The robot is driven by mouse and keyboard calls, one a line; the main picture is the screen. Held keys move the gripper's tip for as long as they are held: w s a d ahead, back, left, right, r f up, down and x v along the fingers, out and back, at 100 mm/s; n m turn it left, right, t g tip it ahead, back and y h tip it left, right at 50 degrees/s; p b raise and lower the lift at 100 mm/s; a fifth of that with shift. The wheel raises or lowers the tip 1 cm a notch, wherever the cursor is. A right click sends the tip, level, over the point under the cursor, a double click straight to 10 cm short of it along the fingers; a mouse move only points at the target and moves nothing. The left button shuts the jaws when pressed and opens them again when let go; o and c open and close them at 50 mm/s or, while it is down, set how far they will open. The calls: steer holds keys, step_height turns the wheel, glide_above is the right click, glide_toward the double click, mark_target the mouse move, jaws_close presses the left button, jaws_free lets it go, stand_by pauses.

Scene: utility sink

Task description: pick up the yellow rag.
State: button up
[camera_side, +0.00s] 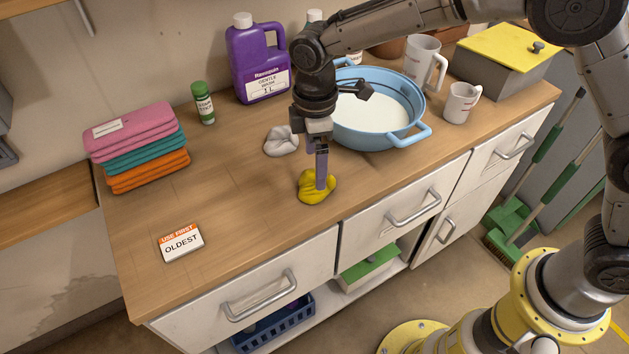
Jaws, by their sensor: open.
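The yellow rag (312,193) lies crumpled on the wooden counter near its front edge. My gripper (321,184) points straight down at the rag, with its fingers in front of or in the rag's upper part. From this side the fingers overlap each other, so the gap between them does not show. The jaws are open. I cannot tell whether the fingertips touch the rag.
A grey-white crumpled rag (281,141) lies just behind. A blue basin (414,136) of whitish liquid stands close on the right. Folded towels (136,147), a green-capped bottle (203,104) and a purple jug (246,60) stand behind left. The counter around the "OLDEST" card (181,243) is clear.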

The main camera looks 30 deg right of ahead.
steer(key=shift+f, duration=3.1)
steer(key=c, duration=1.2)
